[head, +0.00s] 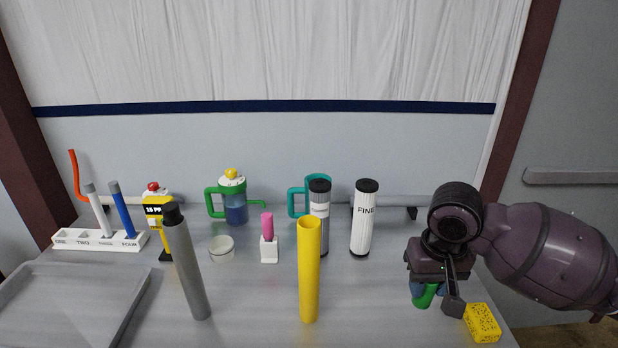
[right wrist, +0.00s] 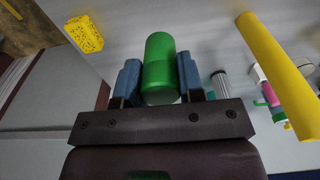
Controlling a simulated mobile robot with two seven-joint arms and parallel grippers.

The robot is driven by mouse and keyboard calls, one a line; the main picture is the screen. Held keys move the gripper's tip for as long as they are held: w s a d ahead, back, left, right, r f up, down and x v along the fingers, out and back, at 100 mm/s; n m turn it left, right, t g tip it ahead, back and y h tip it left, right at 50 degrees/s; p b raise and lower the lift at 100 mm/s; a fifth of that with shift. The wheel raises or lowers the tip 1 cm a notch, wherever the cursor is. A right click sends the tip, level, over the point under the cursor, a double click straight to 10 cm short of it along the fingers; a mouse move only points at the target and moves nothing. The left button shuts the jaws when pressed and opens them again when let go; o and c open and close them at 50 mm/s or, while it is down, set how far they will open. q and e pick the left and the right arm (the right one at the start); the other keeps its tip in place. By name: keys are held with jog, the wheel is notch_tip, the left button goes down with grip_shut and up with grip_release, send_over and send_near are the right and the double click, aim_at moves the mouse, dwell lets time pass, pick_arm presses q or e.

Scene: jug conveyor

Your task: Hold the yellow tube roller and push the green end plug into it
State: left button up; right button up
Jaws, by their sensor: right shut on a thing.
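The yellow tube roller (head: 309,270) stands upright on the table, in front of the filter cartridges, with its open top facing up. It also shows in the right wrist view (right wrist: 277,72) at the right, apart from my gripper. My right gripper (head: 427,292) is at the right side of the table. In the right wrist view its blue fingers (right wrist: 159,76) are shut on the green end plug (right wrist: 160,65). In the head view the plug (head: 425,297) is partly hidden behind the gripper. My left gripper is not in view.
A yellow sponge (head: 482,323) lies near the right gripper. A grey tube roller (head: 187,265) stands left of the yellow one. A white cartridge (head: 364,218), a pink piece (head: 267,227) in a white holder and a green-handled jug (head: 234,200) stand behind. A grey tray (head: 75,290) is at left.

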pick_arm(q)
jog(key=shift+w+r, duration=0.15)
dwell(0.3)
pick_arm(e)
jog(key=shift+w+r+b, duration=0.15)
jog(key=shift+r+b, duration=0.05)
jog(key=shift+b, duration=0.15)
jog(key=w+a+r+n, duration=0.1)
jog(key=w+a+r, duration=0.4)
jog(key=a+r, duration=0.6)
jog(key=w+a+r+n, duration=0.1)
jog(key=w+a+r, duration=0.4)
jog(key=a+r, duration=0.5)
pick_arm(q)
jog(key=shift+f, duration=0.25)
pick_arm(e)
jog(key=shift+m+g, duration=0.4)
jog(key=shift+m, duration=0.4)
jog(key=shift+w+d+f, duration=0.1)
jog(key=shift+w+f, duration=0.15)
jog(key=shift+f, duration=0.4)
jog(key=shift+w+a+f, duration=0.1)
jog(key=shift+w+f, duration=0.1)
jog(key=shift+f, duration=0.45)
jog(key=shift+w+d+f, duration=0.1)
jog(key=shift+w+f, duration=0.15)
jog(key=shift+f, duration=0.4)
